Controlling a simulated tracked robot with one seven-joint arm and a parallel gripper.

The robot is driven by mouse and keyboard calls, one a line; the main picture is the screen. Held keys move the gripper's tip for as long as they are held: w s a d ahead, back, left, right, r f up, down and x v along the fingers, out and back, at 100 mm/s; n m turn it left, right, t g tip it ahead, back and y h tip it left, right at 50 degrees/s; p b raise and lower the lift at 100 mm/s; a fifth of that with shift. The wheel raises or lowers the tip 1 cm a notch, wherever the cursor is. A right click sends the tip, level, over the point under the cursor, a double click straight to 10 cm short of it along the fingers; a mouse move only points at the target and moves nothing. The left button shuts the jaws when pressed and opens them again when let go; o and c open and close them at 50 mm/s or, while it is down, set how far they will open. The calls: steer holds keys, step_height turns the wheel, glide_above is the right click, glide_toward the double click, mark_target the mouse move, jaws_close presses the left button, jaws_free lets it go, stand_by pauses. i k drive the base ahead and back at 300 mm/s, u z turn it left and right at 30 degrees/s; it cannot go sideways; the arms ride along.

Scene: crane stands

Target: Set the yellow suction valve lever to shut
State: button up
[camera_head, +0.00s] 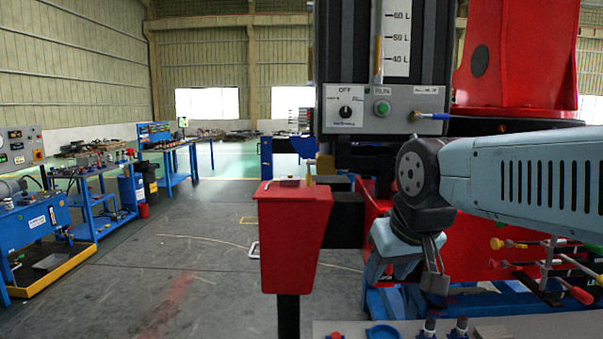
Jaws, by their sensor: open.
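A yellow-tipped lever (497,243) stands at the right, beside red-handled levers, below my arm. A thin yellow upright piece (310,172) shows just behind the top of the red box. I cannot tell from this view which of these is the suction valve lever, or its setting. My gripper (435,279) points down, right of the red box and left of the lever group. It is open with nothing seen between its fingers, and apart from both yellow pieces.
A red box (290,232) on a black post stands in the middle. A grey control panel (383,108) with a dial, green button and blue-handled lever (432,116) is above. A grey bench top (520,326) lies in front. Workbenches stand at left; the floor between is open.

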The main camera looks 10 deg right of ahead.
mark_target(309, 173)
steer(key=z, duration=0.05)
steer(key=i, duration=0.55)
steer(key=u, duration=1.6)
steer(key=k, duration=0.4)
steer(key=z, duration=0.35)
